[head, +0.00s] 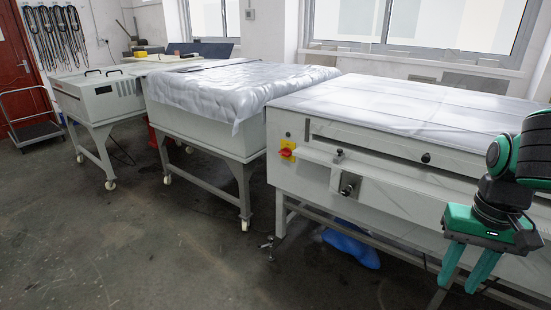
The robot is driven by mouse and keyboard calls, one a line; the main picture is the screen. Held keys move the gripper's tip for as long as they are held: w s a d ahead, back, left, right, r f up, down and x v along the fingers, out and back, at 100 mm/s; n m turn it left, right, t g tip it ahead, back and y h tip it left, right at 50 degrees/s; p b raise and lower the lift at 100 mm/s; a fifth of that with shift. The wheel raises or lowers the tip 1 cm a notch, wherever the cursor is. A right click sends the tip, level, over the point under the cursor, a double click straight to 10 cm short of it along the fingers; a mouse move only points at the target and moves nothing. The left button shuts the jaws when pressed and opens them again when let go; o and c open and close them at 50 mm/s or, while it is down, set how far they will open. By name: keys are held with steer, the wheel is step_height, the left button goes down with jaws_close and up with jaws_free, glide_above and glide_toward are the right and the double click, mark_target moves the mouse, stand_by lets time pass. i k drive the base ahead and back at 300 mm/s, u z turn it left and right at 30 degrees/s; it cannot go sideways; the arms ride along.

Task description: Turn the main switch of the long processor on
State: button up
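The long processor (400,165) is a pale grey machine on legs, filling the right half of the head view. Its main switch (286,153) is a red knob on a yellow plate, at the left end of the front face. I cannot tell the knob's exact angle. My gripper (462,278) hangs at the lower right, in front of the processor's right part, with its green fingers pointing down. The fingers are spread apart with nothing between them. It is well to the right of the switch and not touching it.
Black knobs (347,190) stick out of the processor's front. A sheet-covered machine (215,115) stands to its left, with another grey machine (100,92) beyond. A blue bag-like thing (350,247) lies under the processor. The floor (150,255) at the front left is clear.

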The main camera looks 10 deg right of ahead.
mark_target(287, 153)
steer(key=k, duration=0.6)
steer(key=u, duration=0.6)
steer(key=i, duration=0.8)
steer(key=u, duration=0.4)
steer(key=i, duration=0.75)
steer(key=z, duration=0.25)
